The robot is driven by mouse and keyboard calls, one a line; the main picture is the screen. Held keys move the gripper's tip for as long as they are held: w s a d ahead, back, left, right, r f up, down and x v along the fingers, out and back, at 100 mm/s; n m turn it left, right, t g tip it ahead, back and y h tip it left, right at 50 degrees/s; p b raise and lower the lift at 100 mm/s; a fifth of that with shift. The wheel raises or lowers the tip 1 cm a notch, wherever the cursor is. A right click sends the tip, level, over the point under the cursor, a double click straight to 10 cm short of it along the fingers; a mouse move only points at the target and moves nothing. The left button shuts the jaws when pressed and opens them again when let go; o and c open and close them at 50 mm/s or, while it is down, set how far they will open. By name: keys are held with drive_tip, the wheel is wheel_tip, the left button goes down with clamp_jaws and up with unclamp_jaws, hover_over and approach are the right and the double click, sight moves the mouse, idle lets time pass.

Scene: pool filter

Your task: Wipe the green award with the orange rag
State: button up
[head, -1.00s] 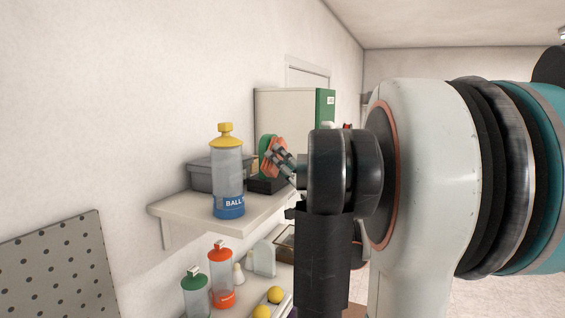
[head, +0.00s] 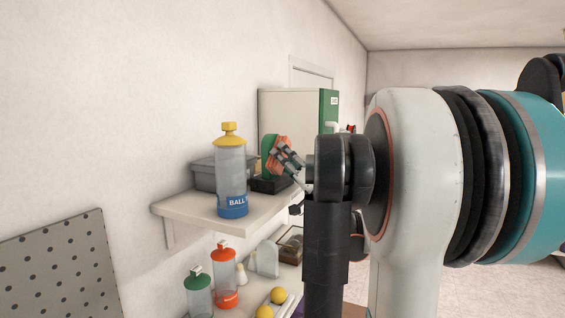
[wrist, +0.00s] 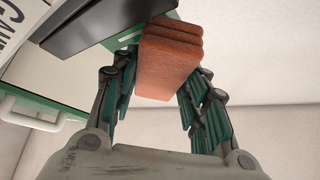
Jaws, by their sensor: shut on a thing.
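The green award (head: 267,155) stands upright on a black base (head: 270,184) on the upper wall shelf. My gripper (head: 281,152) is at its right side, shut on the orange rag (head: 284,141). In the wrist view, the folded orange rag (wrist: 168,65) sits between the fingers of my gripper (wrist: 158,80). A green piece of the award (wrist: 128,37) shows behind it, next to the dark base (wrist: 95,22). The rag is very close to the award; I cannot tell if they touch.
A clear bottle with yellow cap and blue bottom (head: 231,170) stands at the shelf's (head: 180,206) front. A grey box (head: 205,175) is behind it. A white and green cabinet (head: 288,108) stands beyond. Bottles and yellow balls (head: 278,295) are on the shelf below.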

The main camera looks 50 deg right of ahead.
drive_tip(key=shift+w+d+b, duration=0.2)
drive_tip(key=shift+d, duration=0.6)
drive_tip(key=shift+w+d+b, duration=0.15)
drive_tip(key=shift+d, duration=0.6)
drive_tip(key=shift+w+d+b, duration=0.2)
drive_tip(key=shift+d, duration=0.6)
drive_tip(key=shift+a, duration=0.1)
drive_tip(key=shift+s+a, duration=0.25)
drive_tip(key=shift+a, duration=0.9)
drive_tip(key=shift+s+a, duration=0.25)
drive_tip(key=shift+a, duration=0.9)
drive_tip(key=shift+s+a, duration=0.25)
drive_tip(key=shift+a, duration=0.9)
drive_tip(key=shift+d, duration=0.1)
drive_tip(key=shift+w+d+b, duration=0.2)
drive_tip(key=shift+w+d, duration=0.05)
drive_tip(key=shift+d, duration=0.9)
drive_tip(key=shift+w+d+b, duration=0.15)
drive_tip(key=shift+w+d, duration=0.15)
drive_tip(key=shift+d, duration=0.85)
drive_tip(key=shift+w+d+b, duration=0.2)
drive_tip(key=shift+w+d, duration=0.05)
drive_tip(key=shift+d, duration=0.9)
drive_tip(key=shift+a, duration=0.1)
drive_tip(key=shift+s+a, duration=0.25)
drive_tip(key=shift+a, duration=0.9)
drive_tip(key=shift+s+a, duration=0.3)
drive_tip(key=shift+a, duration=0.8)
drive_tip(key=shift+s+a, duration=0.25)
drive_tip(key=shift+a, duration=0.9)
